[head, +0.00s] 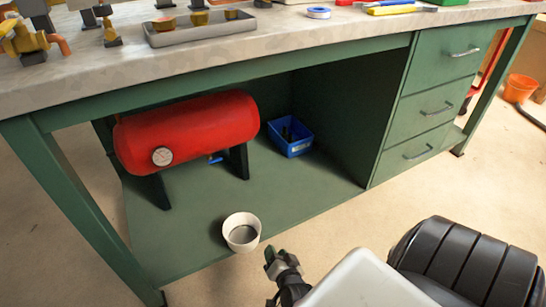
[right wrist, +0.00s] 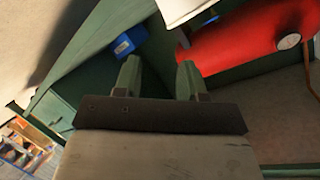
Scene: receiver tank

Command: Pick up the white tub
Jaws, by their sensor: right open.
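The white tub (head: 229,220) stands upright near the front edge of the lower shelf and looks open at the top, with a grey inside. My right gripper (head: 272,256) is just in front of it and to its right, apart from it as far as I can tell. In the right wrist view the two fingers of the right gripper (right wrist: 159,64) are spread with nothing between them. A pale piece of the tub (right wrist: 182,8) shows at the top edge there, beyond the fingertips. My left gripper is not in view.
A red tank (head: 190,128) with a gauge stands on the shelf (head: 300,190) behind the tub. A blue bin (head: 290,137) is at the back right. Green drawers (head: 430,105) close the right side, and a bench leg (head: 85,215) stands left. The worktop (head: 300,38) overhangs the shelf.

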